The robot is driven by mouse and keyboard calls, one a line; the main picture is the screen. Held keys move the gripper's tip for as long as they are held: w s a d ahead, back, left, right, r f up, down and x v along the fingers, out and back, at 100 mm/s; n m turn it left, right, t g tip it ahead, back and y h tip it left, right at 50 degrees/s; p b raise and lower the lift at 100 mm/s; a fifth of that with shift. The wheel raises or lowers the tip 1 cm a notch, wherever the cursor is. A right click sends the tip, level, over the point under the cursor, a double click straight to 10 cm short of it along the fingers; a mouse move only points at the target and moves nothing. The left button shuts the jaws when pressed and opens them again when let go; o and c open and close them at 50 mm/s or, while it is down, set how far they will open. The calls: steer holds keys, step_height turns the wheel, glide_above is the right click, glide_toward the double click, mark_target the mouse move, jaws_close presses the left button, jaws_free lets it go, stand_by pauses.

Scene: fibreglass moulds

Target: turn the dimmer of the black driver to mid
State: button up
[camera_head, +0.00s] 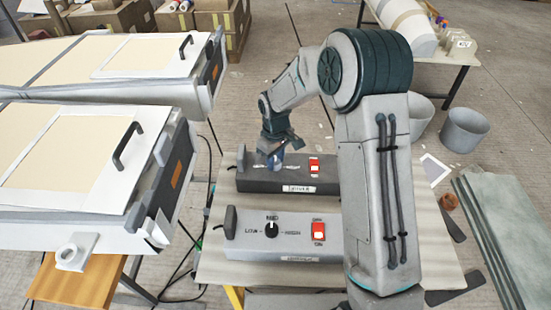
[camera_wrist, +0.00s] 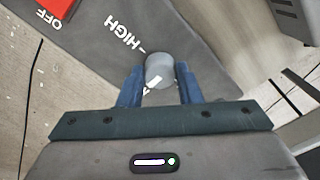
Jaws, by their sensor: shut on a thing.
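The black driver (camera_head: 258,183) is the darker, farther of two boxes on the table, with a red switch (camera_head: 314,166) at its right. In the wrist view its dark top (camera_wrist: 165,30) shows the word HIGH and part of a red OFF switch (camera_wrist: 58,8). Its dimmer (camera_wrist: 159,68) is a grey round knob with a white mark pointing to the lower left. My gripper (camera_wrist: 158,88) is shut on this knob, a blue finger on each side. In the head view my gripper (camera_head: 275,160) covers the knob. The LOW and MID marks are not readable there.
A lighter grey driver (camera_head: 285,252) stands nearer, with a black knob (camera_head: 271,229) and a red switch (camera_head: 319,231). White moulds with black handles (camera_head: 127,146) are at the left. Grey buckets (camera_head: 465,129) stand on the floor at the right.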

mark_target(277, 162)
steer(key=o, duration=1)
steer(key=shift+r, duration=0.15)
step_height(277, 162, up, 14)
steer(key=shift+a+f, duration=0.1)
steer(key=shift+f, duration=0.1)
steer(key=s+d+r+m+t+p, duration=0.1)
steer(key=s+d+r+m+t, duration=0.1)
steer(key=s+d+r+m, duration=0.55)
steer(key=s+d, duration=0.2)
steer(key=s, duration=0.4)
steer(key=s+d+m, duration=0.1)
steer(key=s+d, duration=0.2)
steer(key=s, duration=0.2)
steer(key=s+d+m+p, duration=0.1)
steer(key=s+d, duration=0.2)
steer(key=s, duration=0.3)
steer(key=shift+s+d+f+t, duration=0.15)
steer(key=shift+s+t, duration=0.2)
steer(key=shift+t, duration=0.05)
